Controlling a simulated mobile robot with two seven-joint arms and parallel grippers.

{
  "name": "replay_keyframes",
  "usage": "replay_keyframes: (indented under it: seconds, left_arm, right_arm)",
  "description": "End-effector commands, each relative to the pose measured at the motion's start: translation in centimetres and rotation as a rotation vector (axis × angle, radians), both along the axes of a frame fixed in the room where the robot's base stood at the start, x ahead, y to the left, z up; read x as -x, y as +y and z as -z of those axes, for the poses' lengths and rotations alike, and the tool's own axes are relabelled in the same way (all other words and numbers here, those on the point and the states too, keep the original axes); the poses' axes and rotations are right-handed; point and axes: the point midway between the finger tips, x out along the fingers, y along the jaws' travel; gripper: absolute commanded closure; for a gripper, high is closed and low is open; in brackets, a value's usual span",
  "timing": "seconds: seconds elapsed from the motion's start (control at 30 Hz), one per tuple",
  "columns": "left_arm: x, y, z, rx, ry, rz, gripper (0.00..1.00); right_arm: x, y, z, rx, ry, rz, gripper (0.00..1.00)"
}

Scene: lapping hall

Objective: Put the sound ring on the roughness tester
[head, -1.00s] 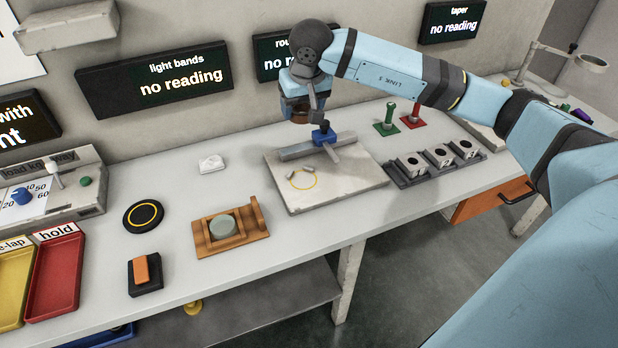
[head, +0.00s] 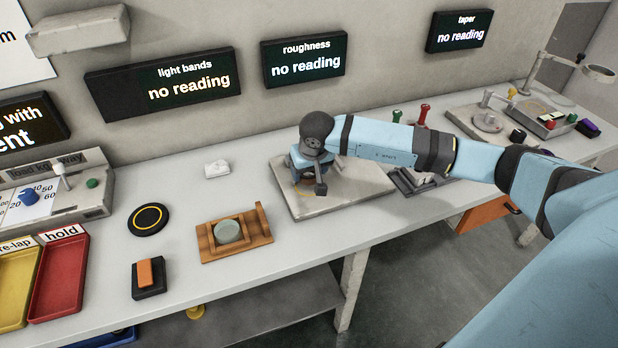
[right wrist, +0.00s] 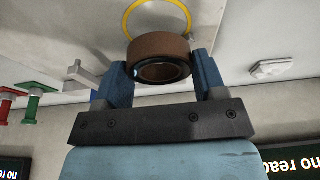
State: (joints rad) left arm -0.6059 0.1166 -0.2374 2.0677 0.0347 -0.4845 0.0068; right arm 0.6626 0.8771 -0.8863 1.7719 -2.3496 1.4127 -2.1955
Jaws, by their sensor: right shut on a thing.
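The sound ring (right wrist: 158,55), a brown band with a dark open bore, sits between the two blue fingers of my right gripper (right wrist: 160,80) in the right wrist view. My right gripper (head: 318,184) is shut on it over the roughness tester (head: 345,205), a pale grey plate. The tester's yellow circle (right wrist: 188,16) shows just beyond the ring in the right wrist view. I cannot tell whether the ring touches the plate. In the head view my wrist hides most of the ring, the circle and the tester's probe. My left gripper is not in view.
A wooden cradle (head: 262,243) with a grey disc (head: 228,231) stands left of the tester. Further left are a black disc with a yellow circle (head: 149,219) and the red hold tray (head: 60,278). My arm partly covers a dark rack (head: 405,187) on the right.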

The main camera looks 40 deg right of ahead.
Motion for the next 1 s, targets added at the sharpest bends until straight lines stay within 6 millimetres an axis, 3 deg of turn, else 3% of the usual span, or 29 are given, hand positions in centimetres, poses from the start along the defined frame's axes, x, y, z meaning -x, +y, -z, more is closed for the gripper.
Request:
replay_keyframes:
  seconds: [0.2,0.57,0.6,0.7,1.0]
  left_arm:
    - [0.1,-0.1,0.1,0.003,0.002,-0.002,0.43]
    - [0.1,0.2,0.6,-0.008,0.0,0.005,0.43]
    - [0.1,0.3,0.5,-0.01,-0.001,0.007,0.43]
    - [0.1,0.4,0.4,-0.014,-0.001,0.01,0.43]
    - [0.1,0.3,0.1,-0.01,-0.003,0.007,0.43]
  right_arm:
    - [0.0,0.0,3.1,0.0,0.002,0.0,0.64]
    - [0.0,0.0,3.5,0.001,0.0,-0.001,0.64]
    - [0.0,0.0,3.5,0.0,0.001,0.0,0.31]
    - [0.0,0.0,3.4,0.001,0.001,0.0,0.1]
    - [0.0,0.0,3.2,0.0,0.001,0.0,0.1]
